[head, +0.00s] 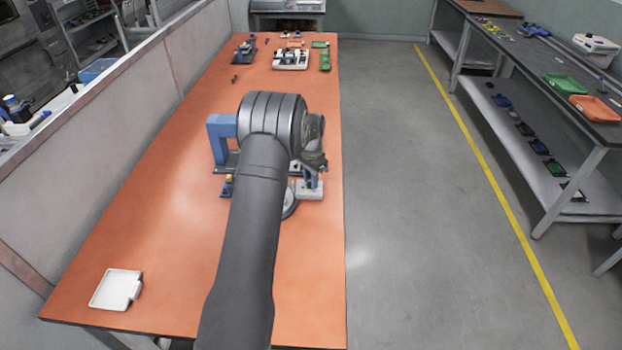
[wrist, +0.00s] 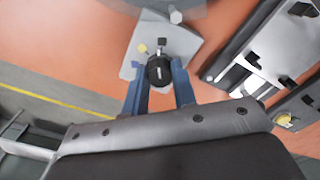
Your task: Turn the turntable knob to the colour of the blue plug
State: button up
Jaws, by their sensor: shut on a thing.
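A round black knob (wrist: 160,72) stands on a pale grey plate (wrist: 185,42) in the wrist view. My gripper (wrist: 159,84) has its two blue fingers on either side of the knob and is shut on it. In the head view my gripper (head: 312,180) points down over the plate (head: 312,193), and the knob is hidden. A small yellow piece (wrist: 142,48) sits on the plate beside the knob. A grey disc (head: 291,207) shows partly behind my arm, perhaps the turntable. I cannot make out a blue plug with certainty.
A blue upright fixture (head: 217,136) stands left of my arm. Grey fixtures with black clamps (wrist: 255,60) are close on the right in the wrist view. A white tray (head: 117,289) lies at the table's near left. Several small parts and trays (head: 290,59) are at the far end.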

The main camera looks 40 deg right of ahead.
jog(key=n, duration=1.2)
jog(key=shift+n, duration=0.3)
jog(key=shift+r+n, duration=0.1)
jog(key=shift+n, duration=1.5)
jog(key=o, duration=1)
